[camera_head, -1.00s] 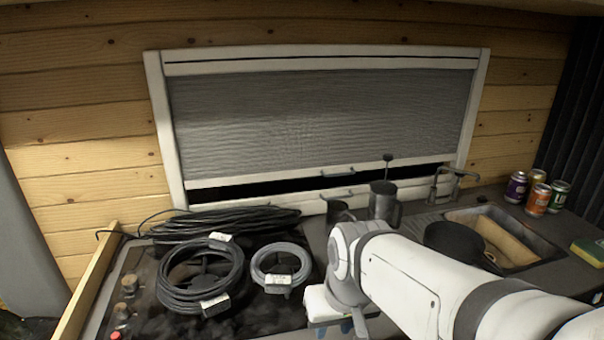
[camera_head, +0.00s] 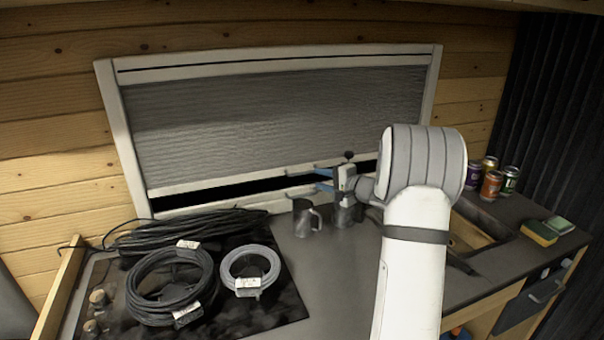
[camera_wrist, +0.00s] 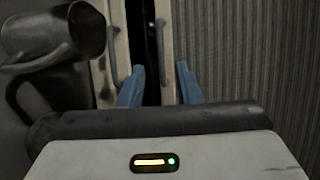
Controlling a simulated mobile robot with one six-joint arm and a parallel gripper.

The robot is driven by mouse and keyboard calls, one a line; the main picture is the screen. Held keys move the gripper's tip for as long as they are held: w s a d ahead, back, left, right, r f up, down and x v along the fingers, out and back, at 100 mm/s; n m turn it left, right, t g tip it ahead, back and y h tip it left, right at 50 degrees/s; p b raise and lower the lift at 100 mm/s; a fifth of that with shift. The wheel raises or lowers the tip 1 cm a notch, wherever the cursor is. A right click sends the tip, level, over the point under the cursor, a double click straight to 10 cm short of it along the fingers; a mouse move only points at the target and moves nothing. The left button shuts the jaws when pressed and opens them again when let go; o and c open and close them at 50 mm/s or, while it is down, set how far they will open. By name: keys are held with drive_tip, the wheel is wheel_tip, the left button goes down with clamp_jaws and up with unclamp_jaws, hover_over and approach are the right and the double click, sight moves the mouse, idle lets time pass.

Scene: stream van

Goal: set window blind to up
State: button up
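The window blind (camera_head: 270,120) is a grey pleated sheet, pulled most of the way down. A dark gap shows between its pale bottom rail (camera_head: 220,183) and the sill rail. The blind's handle (camera_wrist: 162,50) shows in the wrist view, where the picture is turned sideways with the blind (camera_wrist: 250,50) on the right. A second handle (camera_wrist: 111,45) is on the sill rail. My gripper (camera_head: 318,180) is at the window by the handles. Its blue fingers (camera_wrist: 160,86) are apart, with the blind's handle ahead between their lines. Contact cannot be told.
A metal mug (camera_head: 305,217) stands on the counter below the gripper; a dark pitcher (camera_wrist: 55,30) shows close beside it in the wrist view. Coiled cables (camera_head: 172,285) lie on the stove at left. Several cans (camera_head: 491,184) and sponges (camera_head: 540,232) are at right.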

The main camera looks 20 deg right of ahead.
sight(305, 173)
drive_tip(key=x, duration=0.2)
drive_tip(key=p+x, duration=0.1)
drive_tip(key=x, duration=0.2)
drive_tip(key=p+x, duration=0.1)
drive_tip(key=x, duration=0.1)
drive_tip(key=shift+w+d, duration=0.2)
drive_tip(key=shift+w, duration=0.3)
clamp_jaws()
